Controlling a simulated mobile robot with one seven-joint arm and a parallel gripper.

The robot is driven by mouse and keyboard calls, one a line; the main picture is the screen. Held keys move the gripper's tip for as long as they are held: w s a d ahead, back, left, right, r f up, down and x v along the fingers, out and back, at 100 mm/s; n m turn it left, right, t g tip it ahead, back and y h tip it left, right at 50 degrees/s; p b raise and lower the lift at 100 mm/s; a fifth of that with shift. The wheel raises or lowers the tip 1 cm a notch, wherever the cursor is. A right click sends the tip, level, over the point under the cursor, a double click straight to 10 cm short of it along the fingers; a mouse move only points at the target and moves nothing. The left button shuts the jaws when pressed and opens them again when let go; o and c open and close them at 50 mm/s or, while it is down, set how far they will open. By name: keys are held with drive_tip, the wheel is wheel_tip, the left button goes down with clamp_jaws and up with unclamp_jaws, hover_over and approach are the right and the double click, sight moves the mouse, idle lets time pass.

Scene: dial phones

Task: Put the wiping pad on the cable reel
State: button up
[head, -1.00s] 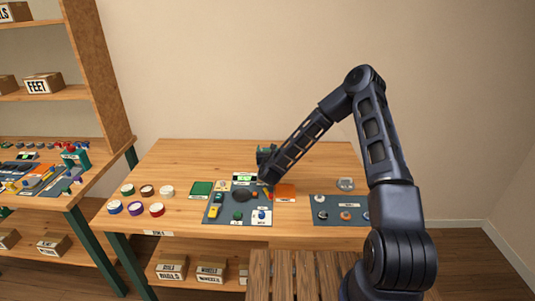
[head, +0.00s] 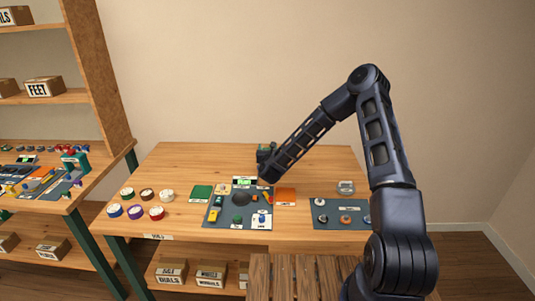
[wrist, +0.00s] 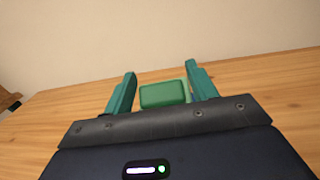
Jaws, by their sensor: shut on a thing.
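My gripper (head: 265,156) is at the back middle of the table, seen small at the end of my arm in the head view. In the wrist view, my gripper's teal fingers (wrist: 162,91) are on either side of a green rounded pad (wrist: 163,95), which I take to be the wiping pad, and it is shut on it. The cable reel cannot be told for certain. Several round reel-like pieces, such as a white and red one (head: 156,213), stand at the left of the table.
A dark mat (head: 221,219) with several small parts and a dark round piece (head: 240,199) lies in the middle. Another mat (head: 336,222) lies to the right. The table (head: 185,162) is clear at the back left.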

wheel_tip(320, 180, up, 17)
drive_tip(key=f+n+g+y, duration=0.1)
drive_tip(key=f+g, duration=0.1)
drive_tip(key=f, duration=0.5)
drive_tip(key=d+f+n+g, duration=0.1)
drive_tip(key=f+g, duration=0.2)
drive_tip(key=f, duration=0.4)
drive_tip(key=d+f+n+g+y, duration=0.1)
drive_tip(key=f+g, duration=0.1)
drive_tip(key=f, duration=0.4)
drive_tip(key=shift+w+d+f+y, duration=0.1)
drive_tip(key=shift+f+y, duration=0.2)
drive_tip(key=shift+f, duration=0.1)
idle(0.5)
drive_tip(key=shift+f, duration=0.1)
drive_tip(key=o, duration=1.1)
drive_tip(key=shift+c, duration=0.2)
